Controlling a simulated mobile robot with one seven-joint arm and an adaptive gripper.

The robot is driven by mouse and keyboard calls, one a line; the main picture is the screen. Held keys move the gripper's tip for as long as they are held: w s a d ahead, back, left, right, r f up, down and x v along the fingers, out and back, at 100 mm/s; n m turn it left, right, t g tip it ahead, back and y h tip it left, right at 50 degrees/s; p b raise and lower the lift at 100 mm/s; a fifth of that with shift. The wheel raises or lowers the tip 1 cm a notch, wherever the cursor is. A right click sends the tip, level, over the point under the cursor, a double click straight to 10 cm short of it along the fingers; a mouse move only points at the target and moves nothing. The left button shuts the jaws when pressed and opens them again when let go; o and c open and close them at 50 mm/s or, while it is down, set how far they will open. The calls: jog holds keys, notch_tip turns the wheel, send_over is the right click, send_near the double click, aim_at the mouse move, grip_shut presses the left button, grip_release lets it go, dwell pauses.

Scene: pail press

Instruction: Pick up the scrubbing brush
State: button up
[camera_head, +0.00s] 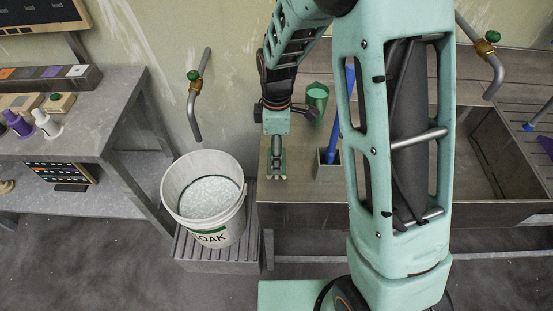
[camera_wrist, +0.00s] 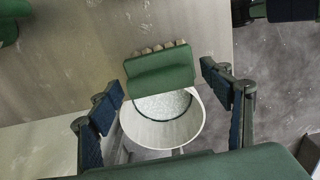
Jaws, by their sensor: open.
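The scrubbing brush (camera_wrist: 162,72) has a green block back and a row of pale bristles along its far side. In the wrist view it lies between my gripper's two dark-padded fingers, with space on both sides. My gripper (camera_wrist: 170,100) is open and holds nothing. In the head view my gripper (camera_head: 277,158) is at the left end of the metal bench (camera_head: 300,212). A small green part of the brush (camera_head: 277,175) shows at the fingertips; the gripper hides much of it. I cannot tell the exact height gap.
A white pail (camera_head: 222,232) with pale contents stands on a low slatted stand (camera_head: 195,254) left of the bench. A grey holder (camera_head: 328,172) with a blue handle and a green vessel (camera_head: 317,98) stand near my gripper. A sink (camera_head: 490,165) is at right.

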jog(key=shift+f, duration=0.3)
jog(key=shift+c, duration=0.5)
jog(key=c, duration=1.2)
jog(key=shift+o, duration=0.2)
jog(key=shift+r, duration=0.15)
